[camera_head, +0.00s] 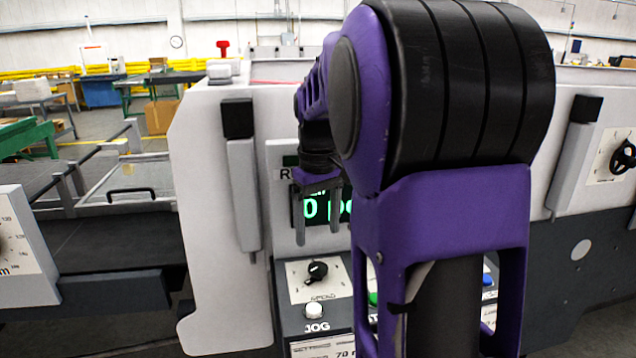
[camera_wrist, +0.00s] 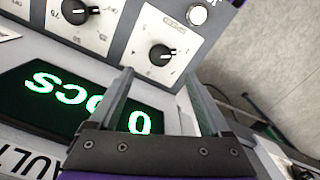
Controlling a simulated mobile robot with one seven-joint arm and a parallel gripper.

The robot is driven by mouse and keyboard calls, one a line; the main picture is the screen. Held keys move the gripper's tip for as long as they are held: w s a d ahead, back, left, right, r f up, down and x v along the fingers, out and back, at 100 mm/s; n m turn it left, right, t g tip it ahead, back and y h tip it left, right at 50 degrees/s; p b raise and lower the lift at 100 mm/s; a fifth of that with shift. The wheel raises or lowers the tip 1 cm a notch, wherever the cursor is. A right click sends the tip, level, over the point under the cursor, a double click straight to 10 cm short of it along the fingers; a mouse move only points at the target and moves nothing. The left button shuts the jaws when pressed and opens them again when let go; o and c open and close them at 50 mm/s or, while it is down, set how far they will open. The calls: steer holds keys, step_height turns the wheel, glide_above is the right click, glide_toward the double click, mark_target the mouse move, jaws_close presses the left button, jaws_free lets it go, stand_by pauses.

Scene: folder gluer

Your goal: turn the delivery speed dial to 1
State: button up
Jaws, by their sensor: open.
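A black dial (camera_head: 317,270) sits on a small white plate on the control panel, above a white JOG button (camera_head: 314,309). The same dial also shows in the wrist view (camera_wrist: 160,55), with its pale pointer mark toward the right of the picture. Its label is too small to read, so I cannot tell for sure that it is the delivery speed dial. My gripper (camera_head: 318,234) is open and empty, with its fingers pointing down above this dial. In the wrist view, my fingertips (camera_wrist: 157,80) lie to either side below the dial, apparently apart from it.
A second dial (camera_wrist: 75,12) with numbers is beside the first. A green-lit display (camera_wrist: 70,100) is behind my fingers. Another dial (camera_head: 622,157) is on the machine's far right. My arm hides much of the panel's right part.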

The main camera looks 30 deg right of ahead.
step_height(320, 180, up, 9)
steer(key=p, duration=0.1)
stand_by(0.7)
